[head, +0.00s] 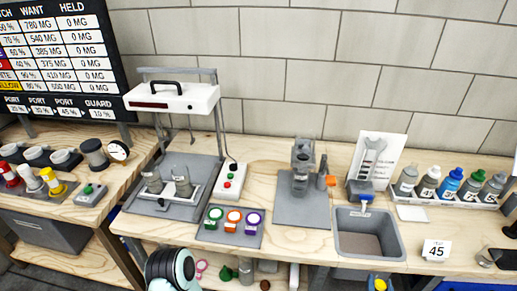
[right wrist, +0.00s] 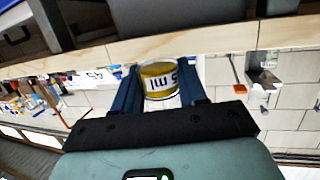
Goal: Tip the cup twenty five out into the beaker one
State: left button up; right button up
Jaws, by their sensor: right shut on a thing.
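In the head view the cup's yellow (head: 380,285) shows at the bottom edge, in front of the bench. Two grey vessels (head: 153,180) (head: 183,182) stand on the grey plate under the white frame. I cannot tell which thing is beaker one. My left gripper is not in view.
A grey sink-like basin (head: 370,243) is set near the bench's front edge. A "45" card (head: 436,250) stands right of it. A rack of bottles (head: 446,203) is behind. Coloured buttons (head: 233,222) lie left. Bare wood lies between buttons and basin at the front.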

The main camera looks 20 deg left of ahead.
aim_at(153, 178)
jog(key=k+j+u, duration=0.2)
jog(key=j+u, duration=0.2)
jog(key=j, duration=0.7)
jog(key=j+u, duration=0.45)
jog(key=j, duration=0.7)
jog(key=k, duration=0.05)
